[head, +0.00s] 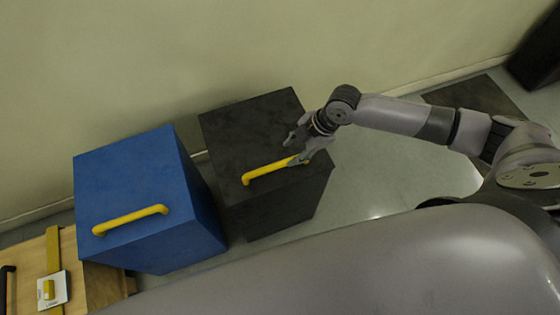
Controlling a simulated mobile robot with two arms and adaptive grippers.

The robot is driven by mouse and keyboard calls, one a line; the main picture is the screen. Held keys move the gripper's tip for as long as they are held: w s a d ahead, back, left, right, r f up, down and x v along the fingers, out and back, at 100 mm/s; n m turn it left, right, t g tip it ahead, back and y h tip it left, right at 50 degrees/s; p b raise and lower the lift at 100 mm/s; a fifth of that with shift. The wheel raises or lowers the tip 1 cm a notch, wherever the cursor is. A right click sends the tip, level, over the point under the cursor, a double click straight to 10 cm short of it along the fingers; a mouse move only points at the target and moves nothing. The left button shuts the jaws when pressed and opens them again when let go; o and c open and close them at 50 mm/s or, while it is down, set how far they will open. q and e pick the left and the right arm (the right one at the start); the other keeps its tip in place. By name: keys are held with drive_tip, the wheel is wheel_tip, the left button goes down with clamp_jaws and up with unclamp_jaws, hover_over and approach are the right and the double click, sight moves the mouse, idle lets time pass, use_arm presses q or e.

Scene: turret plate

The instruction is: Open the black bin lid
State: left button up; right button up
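The black bin (270,214) stands on the floor against the wall, in the middle of the head view. Its lid (240,130) lies flat and closed on top. A yellow bar handle (266,173) runs along the lid's front edge. My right gripper (296,150) is over the right part of the lid, its fingers spread apart. One finger is at the right end of the handle; I cannot tell whether it touches. The other finger is farther back over the lid. Nothing shows between the fingers. My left gripper does not show.
A blue bin (140,177) with a yellow handle (130,219) stands just left of the black bin. A wooden surface (100,286) with a yellow strip and a white plate (54,290) is at the lower left. Bare floor (375,170) lies to the right.

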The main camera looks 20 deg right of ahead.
sight(279, 164)
drive_tip(key=x, duration=0.9)
drive_tip(key=shift+f, duration=0.15)
drive_tip(key=shift+c, duration=0.3)
clamp_jaws()
